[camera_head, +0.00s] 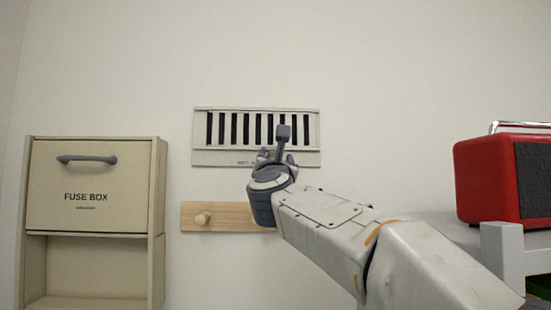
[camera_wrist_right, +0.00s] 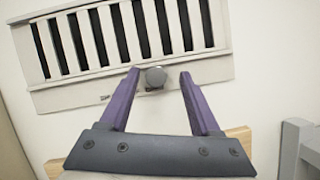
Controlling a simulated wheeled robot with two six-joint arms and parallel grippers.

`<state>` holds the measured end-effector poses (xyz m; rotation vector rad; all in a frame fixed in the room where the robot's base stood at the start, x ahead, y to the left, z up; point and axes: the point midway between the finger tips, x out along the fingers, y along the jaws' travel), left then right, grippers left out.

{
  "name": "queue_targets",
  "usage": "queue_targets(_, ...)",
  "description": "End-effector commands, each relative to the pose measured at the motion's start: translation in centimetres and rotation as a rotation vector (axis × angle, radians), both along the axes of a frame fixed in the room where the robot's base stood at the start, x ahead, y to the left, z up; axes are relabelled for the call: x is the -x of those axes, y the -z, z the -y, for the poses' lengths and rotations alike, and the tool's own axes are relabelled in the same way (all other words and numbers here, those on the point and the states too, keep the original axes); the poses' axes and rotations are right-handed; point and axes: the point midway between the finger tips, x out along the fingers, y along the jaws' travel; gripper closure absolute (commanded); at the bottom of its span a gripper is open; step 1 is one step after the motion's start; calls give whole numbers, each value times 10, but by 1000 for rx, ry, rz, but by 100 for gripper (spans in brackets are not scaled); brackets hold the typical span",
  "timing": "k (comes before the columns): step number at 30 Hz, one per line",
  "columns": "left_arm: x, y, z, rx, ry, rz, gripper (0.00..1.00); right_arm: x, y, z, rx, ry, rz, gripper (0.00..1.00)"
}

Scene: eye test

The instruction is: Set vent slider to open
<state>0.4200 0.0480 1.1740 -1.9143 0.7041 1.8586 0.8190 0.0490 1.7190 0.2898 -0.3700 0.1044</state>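The pale vent (camera_head: 200,157) is on the wall, with a row of dark slots between light slats; it also shows in the wrist view (camera_wrist_right: 50,101). My right gripper (camera_head: 275,157) is in front of the vent's lower edge. In the wrist view its purple fingers (camera_wrist_right: 160,73) are open, with the knob between the tips and a gap on each side. Small lettering on the lower strip is partly hidden. My left gripper is out of view.
A beige fuse box (camera_head: 95,170) with a grey handle (camera_head: 87,159) is on the left. A wooden rail (camera_head: 235,222) with a peg (camera_head: 202,218) is below the vent. A red appliance (camera_head: 482,180) stands on a grey surface at the right. The wall above the vent is clear.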

Motion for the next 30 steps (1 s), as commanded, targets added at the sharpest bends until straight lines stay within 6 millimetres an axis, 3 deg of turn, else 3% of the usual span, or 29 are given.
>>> queue_targets(8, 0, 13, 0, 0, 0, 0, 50, 12, 8, -1, -1, -5, 0, 36)
queue_targets(19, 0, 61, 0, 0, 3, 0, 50, 76, 36, 3, -1, -3, 1, 36)
queue_targets(24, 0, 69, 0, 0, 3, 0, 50, 93, 40, 4, -1, -1, 0, 36)
queue_targets(30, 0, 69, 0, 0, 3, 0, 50, 97, 40, 5, 1, 0, -1, 36)
